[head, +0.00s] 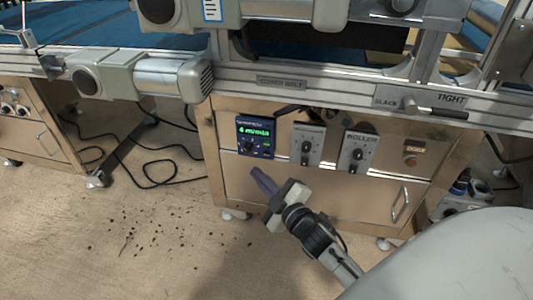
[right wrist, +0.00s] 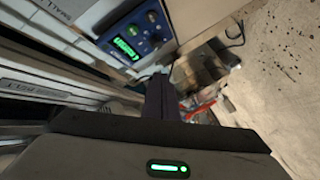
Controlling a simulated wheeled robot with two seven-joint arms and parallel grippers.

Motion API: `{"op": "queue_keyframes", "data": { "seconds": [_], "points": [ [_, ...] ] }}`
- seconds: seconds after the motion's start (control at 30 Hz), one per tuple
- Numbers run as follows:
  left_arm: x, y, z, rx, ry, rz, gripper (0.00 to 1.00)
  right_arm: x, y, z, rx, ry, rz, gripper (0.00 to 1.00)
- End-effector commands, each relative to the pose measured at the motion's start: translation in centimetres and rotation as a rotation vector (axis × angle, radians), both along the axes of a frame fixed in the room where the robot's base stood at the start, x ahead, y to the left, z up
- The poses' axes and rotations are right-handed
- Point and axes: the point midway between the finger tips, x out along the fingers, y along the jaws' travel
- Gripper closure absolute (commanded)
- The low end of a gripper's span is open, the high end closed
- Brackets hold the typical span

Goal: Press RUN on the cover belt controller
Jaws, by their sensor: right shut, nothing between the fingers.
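The cover belt controller (head: 255,137) is a small blue box with a lit green display and a dark knob. It is mounted on the wooden cabinet front, under a plate that reads COVER BELT (head: 281,82). The controller also shows tilted at the top of the right wrist view (right wrist: 134,36), with a lit green display and several small buttons. Its button labels are too small to read. My right gripper (head: 257,174) is shut and empty, just below the controller and apart from it. Its dark fingers show in the right wrist view (right wrist: 160,97). My left gripper is not in view.
Two grey knob boxes, the right one marked ROLLER (head: 357,151), sit right of the controller. An amber-lit switch (head: 412,149) is farther right. A slack/tight lever (head: 436,108) is on the rail above. Black cables and dark crumbs lie on the floor at left.

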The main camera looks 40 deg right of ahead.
Motion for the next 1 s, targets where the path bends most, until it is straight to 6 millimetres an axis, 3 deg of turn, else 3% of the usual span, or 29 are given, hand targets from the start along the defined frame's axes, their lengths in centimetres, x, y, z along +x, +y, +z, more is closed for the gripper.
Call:
{"op": "queue_keyframes", "data": {
  "seconds": [0.43,0.8,1.0],
  "points": [
    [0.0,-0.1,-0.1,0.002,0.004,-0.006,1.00,0.6,-0.7,0.0,0.000,0.000,0.001,1.00],
    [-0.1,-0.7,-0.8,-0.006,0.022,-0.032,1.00,3.9,-4.5,0.0,-0.001,0.000,0.001,1.00],
    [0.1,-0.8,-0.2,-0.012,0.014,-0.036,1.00,5.2,-6.0,0.1,0.002,0.002,0.000,1.00]
  ]
}}
